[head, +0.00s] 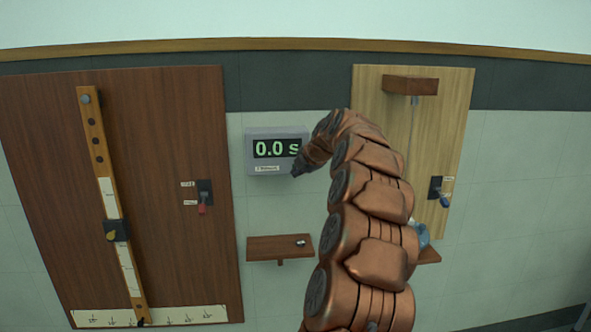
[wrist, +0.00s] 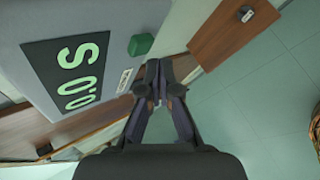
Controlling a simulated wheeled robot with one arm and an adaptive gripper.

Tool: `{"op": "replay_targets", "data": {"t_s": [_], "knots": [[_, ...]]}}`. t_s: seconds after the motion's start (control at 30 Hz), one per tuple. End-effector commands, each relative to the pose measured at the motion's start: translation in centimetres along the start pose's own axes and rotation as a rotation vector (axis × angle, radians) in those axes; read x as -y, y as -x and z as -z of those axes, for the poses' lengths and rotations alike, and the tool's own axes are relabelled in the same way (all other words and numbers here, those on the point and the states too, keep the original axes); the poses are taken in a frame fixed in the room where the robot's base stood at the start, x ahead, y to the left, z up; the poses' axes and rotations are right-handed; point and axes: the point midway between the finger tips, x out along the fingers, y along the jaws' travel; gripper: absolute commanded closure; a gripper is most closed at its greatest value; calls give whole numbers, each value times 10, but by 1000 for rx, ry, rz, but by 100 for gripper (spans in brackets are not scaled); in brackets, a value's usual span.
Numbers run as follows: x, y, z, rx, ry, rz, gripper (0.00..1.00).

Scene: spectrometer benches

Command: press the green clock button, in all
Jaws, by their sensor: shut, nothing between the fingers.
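The grey clock box (head: 262,134) hangs on the wall and its display reads 0.0 s in green. It fills the upper left of the wrist view (wrist: 115,22), with the display turned sideways. The green button (wrist: 141,45) sits on the clock's face in the wrist view, beside a small white label. In the head view I cannot make the button out. My gripper (head: 296,171) is at the clock's lower right corner. In the wrist view its shut, empty fingers (wrist: 158,72) appear just below and right of the button. I see no clear contact with it.
A dark board (head: 150,150) with a vertical scale and red-levered switch (head: 204,196) stands left. A pale board (head: 445,130) with a blue-levered switch (head: 437,190) stands right. Below the clock, a small shelf (head: 270,247) holds a small metallic thing. Another shelf is partly hidden behind my arm.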

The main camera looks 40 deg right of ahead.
Motion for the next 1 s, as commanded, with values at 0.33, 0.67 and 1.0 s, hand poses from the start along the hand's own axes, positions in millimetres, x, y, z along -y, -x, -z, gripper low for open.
{"op": "replay_targets", "data": {"t_s": [0.33, 0.67, 1.0], "knots": [[0, 0, 0, 0, 0, 0, 100], [-2, -7, -3, 1, 0, 0, 100], [-4, -6, -4, -1, 0, 1, 100]]}}
